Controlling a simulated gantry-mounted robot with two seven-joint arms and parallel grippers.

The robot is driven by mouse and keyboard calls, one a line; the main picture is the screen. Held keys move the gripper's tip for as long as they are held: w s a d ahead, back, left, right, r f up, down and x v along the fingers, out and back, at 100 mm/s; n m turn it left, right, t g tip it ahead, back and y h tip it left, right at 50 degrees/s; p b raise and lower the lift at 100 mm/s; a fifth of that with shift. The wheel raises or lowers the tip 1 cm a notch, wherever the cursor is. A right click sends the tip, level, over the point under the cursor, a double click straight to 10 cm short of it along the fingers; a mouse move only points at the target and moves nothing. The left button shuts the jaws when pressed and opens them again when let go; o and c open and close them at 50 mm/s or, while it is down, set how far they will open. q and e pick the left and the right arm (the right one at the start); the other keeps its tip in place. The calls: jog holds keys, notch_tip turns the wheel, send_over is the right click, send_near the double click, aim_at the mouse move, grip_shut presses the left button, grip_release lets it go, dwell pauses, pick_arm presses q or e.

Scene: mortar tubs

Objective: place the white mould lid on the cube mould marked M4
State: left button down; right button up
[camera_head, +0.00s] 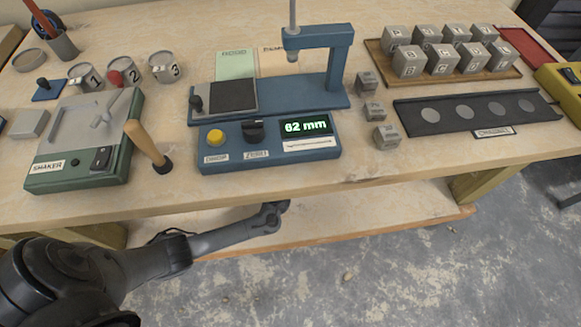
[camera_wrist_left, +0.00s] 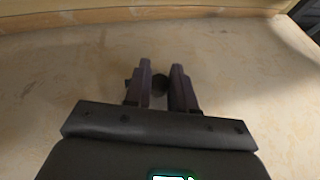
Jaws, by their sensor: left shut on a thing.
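My left gripper (camera_wrist_left: 160,82) shows in the wrist view with its two dark fingers a little apart and a small dark round thing (camera_wrist_left: 160,85) between them; what it is I cannot tell. In the head view my left arm reaches in from the lower left, and its dark end (camera_head: 275,212) is in front of the bench, below the top's front edge. I cannot pick out a white mould lid. Grey lettered cubes (camera_head: 408,62) stand in rows on a wooden tray at the right; I cannot read M4 on any. My right gripper is not in view.
A blue device (camera_head: 268,148) with a press stand and a display reading 62 mm is mid-bench. A green shaker (camera_head: 78,172) with a wooden handle is at left. Several cups and three loose grey cubes (camera_head: 386,136) also stand there. A dark strip (camera_head: 460,112) lies at right.

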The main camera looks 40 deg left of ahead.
pick_arm(q)
jog(key=shift+f, duration=0.35)
jog(key=shift+f, duration=0.2)
jog(key=c, duration=0.9)
grip_release()
jog(key=shift+r, duration=0.45)
jog(key=p+v, duration=0.7)
jog(key=v, duration=0.5)
jog(key=shift+r, duration=0.15)
